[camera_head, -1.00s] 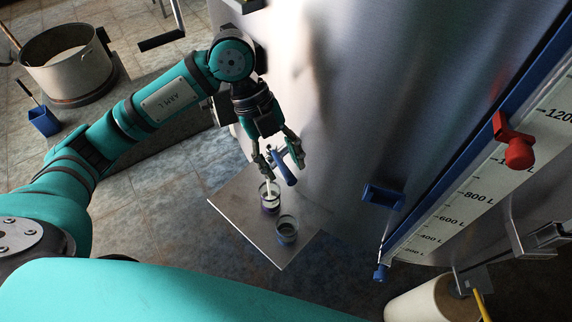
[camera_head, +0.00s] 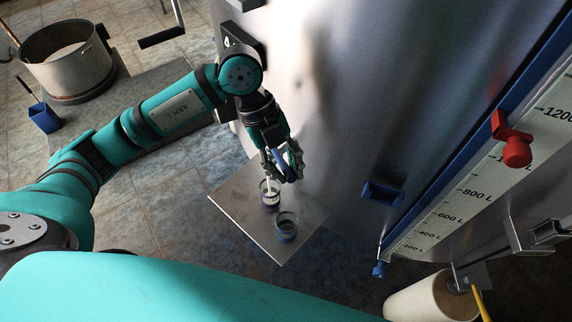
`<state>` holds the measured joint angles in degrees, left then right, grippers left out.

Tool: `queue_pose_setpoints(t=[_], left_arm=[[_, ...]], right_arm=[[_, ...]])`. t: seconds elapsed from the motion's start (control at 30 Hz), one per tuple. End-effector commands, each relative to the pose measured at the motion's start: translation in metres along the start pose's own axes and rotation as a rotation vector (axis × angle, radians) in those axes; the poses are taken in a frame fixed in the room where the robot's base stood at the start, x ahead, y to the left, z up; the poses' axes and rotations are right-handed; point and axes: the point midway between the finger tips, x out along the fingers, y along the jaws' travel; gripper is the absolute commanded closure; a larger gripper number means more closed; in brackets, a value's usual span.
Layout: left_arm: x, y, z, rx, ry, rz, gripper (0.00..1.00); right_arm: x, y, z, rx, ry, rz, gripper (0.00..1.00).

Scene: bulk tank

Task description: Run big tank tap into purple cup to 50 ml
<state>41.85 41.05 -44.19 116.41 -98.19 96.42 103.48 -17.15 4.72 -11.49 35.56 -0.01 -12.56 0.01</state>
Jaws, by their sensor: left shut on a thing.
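The big steel tank (camera_head: 340,120) fills the middle of the head view. Its tap has a blue lever handle (camera_head: 287,171) low on the tank's side. My left gripper (camera_head: 284,168) is shut on this handle, and its fingers hide much of the tap. The cup with a purple tint at its base (camera_head: 270,200) stands upright on the metal shelf (camera_head: 246,215) under the tap. A white stream runs down into it. The level against any marks is too small to read. My right gripper is not in view.
A second, blue-grey glass (camera_head: 287,232) stands close beside the purple cup on the shelf. A level scale (camera_head: 466,190) with a red clamp (camera_head: 515,140) runs up the tank at right. A steel pot (camera_head: 70,62) stands far left.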

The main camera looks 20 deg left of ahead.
Motion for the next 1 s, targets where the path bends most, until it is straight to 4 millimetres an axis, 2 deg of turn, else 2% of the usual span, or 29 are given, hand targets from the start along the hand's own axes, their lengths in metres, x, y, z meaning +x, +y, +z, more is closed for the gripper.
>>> queue_pose_setpoints(t=[0.3,0.7,1.0], left_arm=[[0.0,-0.002,0.0,-0.018,-0.006,-0.009,1.0],[0.003,-0.032,0.006,-0.363,-0.079,-0.154,1.0],[0.003,-0.034,0.007,-0.379,-0.082,-0.162,1.0]], right_arm=[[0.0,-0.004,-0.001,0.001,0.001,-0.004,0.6],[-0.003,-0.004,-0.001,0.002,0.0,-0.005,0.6],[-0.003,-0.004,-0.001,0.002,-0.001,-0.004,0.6]])
